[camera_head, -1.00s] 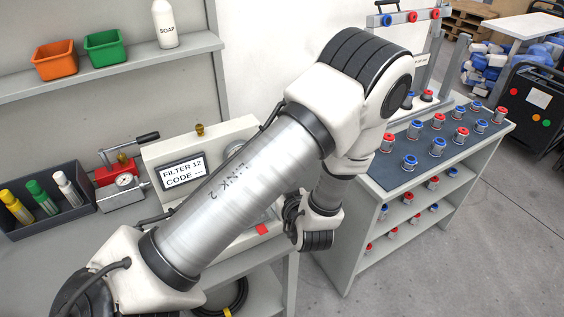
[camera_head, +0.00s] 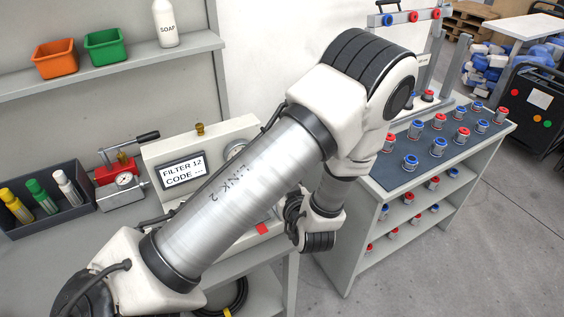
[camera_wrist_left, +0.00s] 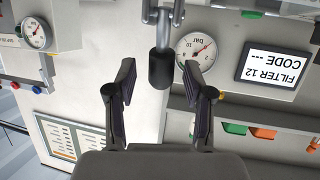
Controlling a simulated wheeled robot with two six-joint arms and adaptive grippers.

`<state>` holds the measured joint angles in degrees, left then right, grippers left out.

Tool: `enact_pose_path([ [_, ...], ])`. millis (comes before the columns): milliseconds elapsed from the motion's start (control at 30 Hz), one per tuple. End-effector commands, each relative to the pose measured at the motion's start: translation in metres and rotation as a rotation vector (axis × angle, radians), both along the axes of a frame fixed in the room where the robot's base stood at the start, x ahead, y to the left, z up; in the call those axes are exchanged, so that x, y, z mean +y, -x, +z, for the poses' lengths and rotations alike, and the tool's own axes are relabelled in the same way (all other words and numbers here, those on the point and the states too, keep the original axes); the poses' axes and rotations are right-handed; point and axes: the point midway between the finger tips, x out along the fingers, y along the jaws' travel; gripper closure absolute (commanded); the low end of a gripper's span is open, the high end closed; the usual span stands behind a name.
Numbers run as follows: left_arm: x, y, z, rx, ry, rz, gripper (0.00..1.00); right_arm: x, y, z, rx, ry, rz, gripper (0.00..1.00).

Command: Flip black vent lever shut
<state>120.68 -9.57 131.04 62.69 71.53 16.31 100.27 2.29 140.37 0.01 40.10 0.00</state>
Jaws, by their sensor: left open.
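In the left wrist view a black cylindrical lever grip (camera_wrist_left: 162,68) hangs from a metal stem at the top centre, in front of the white tester. My left gripper (camera_wrist_left: 159,80) is open. Its two fingers stand on either side of the grip, with visible gaps; whether the grip lies fully between the tips in depth is unclear. In the head view my left arm covers this lever and my gripper. The tester's display (camera_head: 183,171) reads "FILTER 12 CODE ---". It also appears upside down in the wrist view (camera_wrist_left: 271,63). My right gripper is not in view.
A round bar gauge (camera_wrist_left: 196,52) sits close beside the right finger. A hand pump (camera_head: 121,172) with another black-gripped lever and a bin of bottles (camera_head: 50,210) stand left of the tester. A shelf unit with several red and blue fittings (camera_head: 411,162) stands right.

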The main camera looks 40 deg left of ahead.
Motion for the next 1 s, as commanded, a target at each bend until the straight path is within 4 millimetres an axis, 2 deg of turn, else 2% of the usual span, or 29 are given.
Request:
enact_pose_path([
  [133, 0.0, -0.001, 0.022, -0.005, 0.0, 0.0, 0.48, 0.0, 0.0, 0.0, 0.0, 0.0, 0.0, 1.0],
  [400, 0.0, -0.001, 0.083, -0.007, -0.001, 0.0, 0.48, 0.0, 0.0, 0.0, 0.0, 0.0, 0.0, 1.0],
  [500, 0.001, -0.001, 0.095, -0.004, -0.001, 0.0, 0.48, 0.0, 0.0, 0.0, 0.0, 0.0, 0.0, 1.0],
  [1000, 0.0, -0.001, 0.098, -0.002, 0.0, -0.001, 0.48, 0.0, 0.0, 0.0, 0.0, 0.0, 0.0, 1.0],
])
